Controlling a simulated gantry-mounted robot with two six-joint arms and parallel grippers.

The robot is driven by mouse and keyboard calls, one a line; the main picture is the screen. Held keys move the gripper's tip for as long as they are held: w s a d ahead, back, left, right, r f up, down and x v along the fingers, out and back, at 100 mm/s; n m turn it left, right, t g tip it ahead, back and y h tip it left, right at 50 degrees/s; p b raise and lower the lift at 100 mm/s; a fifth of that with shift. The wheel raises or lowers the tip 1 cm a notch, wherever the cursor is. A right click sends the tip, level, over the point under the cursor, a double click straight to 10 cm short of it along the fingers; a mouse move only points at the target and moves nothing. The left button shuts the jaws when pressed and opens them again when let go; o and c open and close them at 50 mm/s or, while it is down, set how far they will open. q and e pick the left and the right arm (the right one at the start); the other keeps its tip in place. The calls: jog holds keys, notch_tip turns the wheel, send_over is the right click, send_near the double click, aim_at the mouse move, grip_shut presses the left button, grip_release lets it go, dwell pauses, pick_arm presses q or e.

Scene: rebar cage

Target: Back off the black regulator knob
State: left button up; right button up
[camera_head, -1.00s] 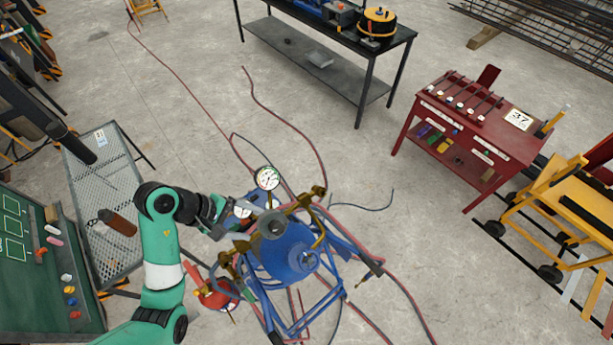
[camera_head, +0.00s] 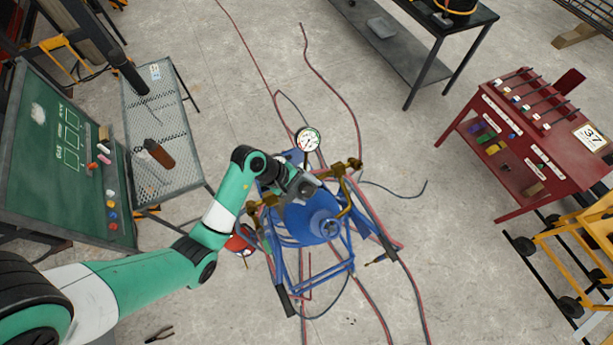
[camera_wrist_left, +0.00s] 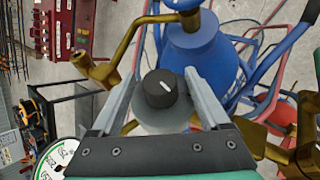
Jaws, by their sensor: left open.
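The black regulator knob (camera_wrist_left: 160,88) has a white pointer mark and shows in the left wrist view. My left gripper (camera_wrist_left: 163,76) is open, with one finger on each side of the knob; visible gaps separate the fingers from it. In the head view my left gripper (camera_head: 306,190) is over the top of the blue tank (camera_head: 322,228), and the knob is hidden there. A white-faced gauge (camera_head: 308,139) stands just beyond the gripper; part of a dial (camera_wrist_left: 56,158) shows low in the left wrist view. My right gripper is not in view.
Brass pipework (camera_head: 345,168) crosses the tank top close to the gripper. A blue tube frame (camera_head: 325,268) and red and dark hoses (camera_head: 335,85) surround it. A mesh table (camera_head: 160,135) stands left and a red cabinet (camera_head: 515,140) right.

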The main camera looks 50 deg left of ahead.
pick_arm(q)
grip_shut()
jog(key=shift+t, duration=0.4)
jog(key=shift+s+f+n+t+b, duration=0.1)
jog(key=shift+n+t+b, duration=0.2)
jog(key=shift+n+t, duration=0.55)
jog(key=n+t+y+b, duration=0.1)
jog(key=n+t+b, duration=0.1)
jog(key=t, duration=0.1)
jog(key=shift+d+f, duration=0.1)
jog(key=shift+n+t+y+b, duration=0.55)
jog(key=shift+n+t+y, duration=0.3)
jog(key=shift+t, duration=0.3)
jog(key=shift+n+t+y+b, duration=0.35)
jog(key=shift+n+t+y, duration=0.3)
jog(key=shift+n+t, duration=0.15)
jog(key=shift+r, duration=0.2)
grip_release()
